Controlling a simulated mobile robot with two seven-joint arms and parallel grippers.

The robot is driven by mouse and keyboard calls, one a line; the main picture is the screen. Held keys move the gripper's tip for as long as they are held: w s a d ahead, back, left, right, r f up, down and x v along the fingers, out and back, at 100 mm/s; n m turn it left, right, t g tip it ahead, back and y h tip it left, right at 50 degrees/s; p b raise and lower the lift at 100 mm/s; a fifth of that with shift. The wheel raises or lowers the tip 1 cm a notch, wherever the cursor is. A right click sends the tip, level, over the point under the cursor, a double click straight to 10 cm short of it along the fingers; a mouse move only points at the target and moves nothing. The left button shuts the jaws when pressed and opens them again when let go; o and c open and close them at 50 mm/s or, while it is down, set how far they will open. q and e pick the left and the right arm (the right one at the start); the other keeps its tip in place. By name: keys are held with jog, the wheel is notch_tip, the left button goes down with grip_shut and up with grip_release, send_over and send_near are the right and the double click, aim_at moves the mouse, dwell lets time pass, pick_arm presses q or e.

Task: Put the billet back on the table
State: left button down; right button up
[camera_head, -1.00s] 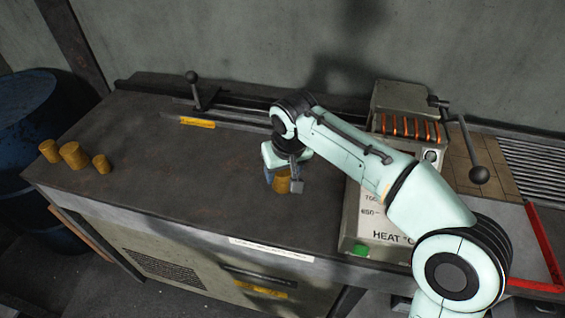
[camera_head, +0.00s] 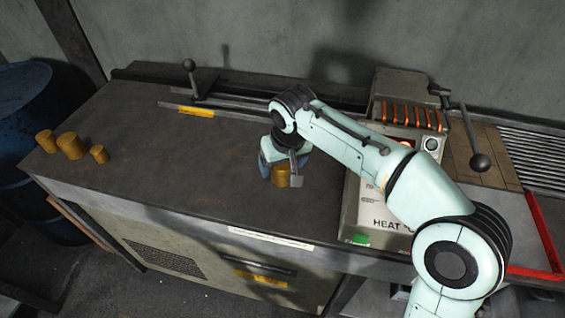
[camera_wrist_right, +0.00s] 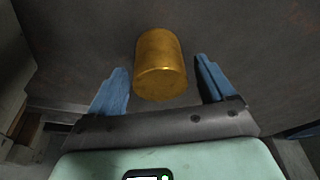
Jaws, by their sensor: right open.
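A golden-brown cylindrical billet (camera_head: 281,178) stands upright on the dark grey table (camera_head: 190,165), left of the heater. In the right wrist view the billet (camera_wrist_right: 160,65) lies ahead of and between the blue fingers, with a gap on each side. My right gripper (camera_head: 281,170) is open around or just behind the billet, low over the table; its fingers (camera_wrist_right: 165,85) do not touch it. The arm hides part of the billet's top in the head view. My left gripper is not in view.
The heater (camera_head: 362,205) with glowing coils stands right of the billet. Several similar cylinders, such as one (camera_head: 70,146), stand at the table's left end. A rail with a knobbed lever (camera_head: 189,66) runs along the back. A blue drum (camera_head: 25,110) stands left. The table's middle left is clear.

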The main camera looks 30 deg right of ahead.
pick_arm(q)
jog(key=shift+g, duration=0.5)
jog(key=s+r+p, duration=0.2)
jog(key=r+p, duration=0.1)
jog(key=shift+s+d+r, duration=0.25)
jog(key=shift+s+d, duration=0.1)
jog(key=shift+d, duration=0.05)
pick_arm(e)
jog(key=v, duration=1.2)
